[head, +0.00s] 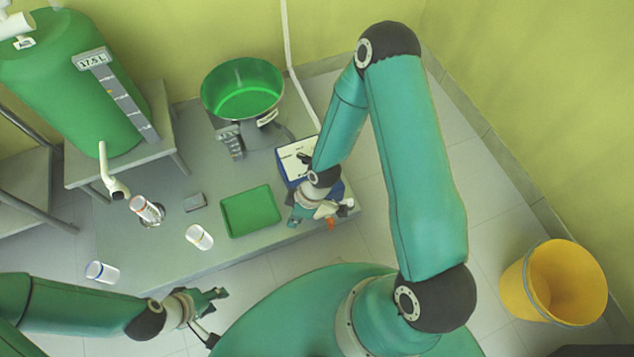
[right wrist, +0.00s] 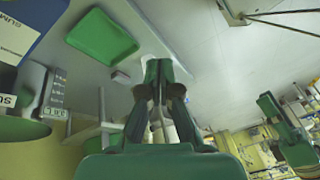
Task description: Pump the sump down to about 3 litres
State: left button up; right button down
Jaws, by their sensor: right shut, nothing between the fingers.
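A floor sump, seen as a steel bowl with green inside (head: 242,92), stands at the back of the grey platform; its level is not readable. My left gripper (head: 216,312) is open and empty, in front of the platform.
A green tank (head: 55,75) with a display reading 17.5 L stands at back left. A yellow bucket (head: 555,281) stands on the floor at right.

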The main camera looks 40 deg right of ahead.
jog(key=w+d+f+n+h+b, duration=0.1)
jog(key=w+d+f+n+h, duration=0.1)
jog(key=w+d+n, duration=0.4)
jog(key=w+d+f+n+h+b, duration=0.1)
jog(key=w+d+f+n+h, duration=0.1)
jog(key=w+d+n, duration=0.4)
jog(key=d+n, duration=0.5)
jog(key=n, duration=0.7)
jog(key=shift+d+f, duration=0.4)
jog(key=shift+b, duration=0.3)
jog(key=f+b, duration=0.1)
jog(key=f, duration=0.3)
jog(key=w+f+b, duration=0.1)
jog(key=f+b, duration=0.1)
jog(key=f, duration=0.3)
jog(key=f+b, duration=0.1)
jog(key=f, duration=0.4)
jog(key=shift+w+a, duration=0.2)
jog(key=shift+f, duration=0.1)
